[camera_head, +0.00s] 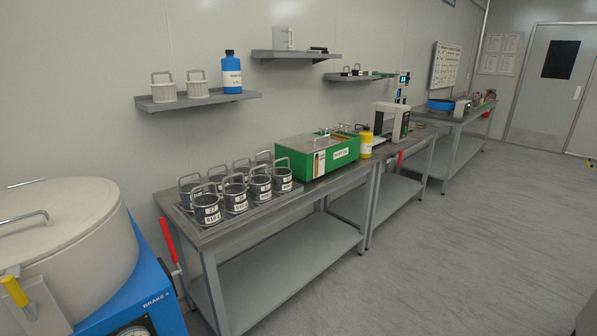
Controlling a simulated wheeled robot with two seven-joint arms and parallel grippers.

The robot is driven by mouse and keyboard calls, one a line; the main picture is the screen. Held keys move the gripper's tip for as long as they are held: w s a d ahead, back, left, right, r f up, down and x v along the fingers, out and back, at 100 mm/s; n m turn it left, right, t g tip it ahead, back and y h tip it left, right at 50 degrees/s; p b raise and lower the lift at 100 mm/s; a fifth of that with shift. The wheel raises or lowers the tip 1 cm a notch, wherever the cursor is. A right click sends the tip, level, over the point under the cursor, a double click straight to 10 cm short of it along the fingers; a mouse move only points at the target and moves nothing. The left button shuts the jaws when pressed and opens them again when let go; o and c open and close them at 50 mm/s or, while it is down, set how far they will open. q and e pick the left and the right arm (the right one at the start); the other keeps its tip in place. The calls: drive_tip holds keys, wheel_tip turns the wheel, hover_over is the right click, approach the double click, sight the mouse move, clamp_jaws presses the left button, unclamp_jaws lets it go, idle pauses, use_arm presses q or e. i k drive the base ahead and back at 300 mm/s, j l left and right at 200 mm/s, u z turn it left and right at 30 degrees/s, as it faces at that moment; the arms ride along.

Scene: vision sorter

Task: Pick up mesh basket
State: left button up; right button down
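Several dark mesh baskets with wire handles and white labels stand upright in two rows on a flat tray at the near end of the grey metal table (310,196). One front mesh basket (207,209) is at the left corner of the group. Another front basket (283,179) is at the right end, close to the green box. The back row is partly hidden by the front row. Neither of my grippers shows in the head view.
A green box (343,158) and a yellow bottle (366,142) stand right of the baskets. A wall shelf (200,101) with two pale baskets and a blue bottle (232,73) hangs above. A large lidded drum (75,235) on a blue base is at left. The right floor is clear.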

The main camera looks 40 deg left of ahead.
sight(281, 177)
drive_tip(key=i+u, duration=0.35)
drive_tip(key=i, duration=0.15)
drive_tip(key=i+l+u, duration=0.15)
drive_tip(key=i+u, duration=0.25)
drive_tip(key=i+l+u, duration=0.35)
drive_tip(key=i, duration=0.25)
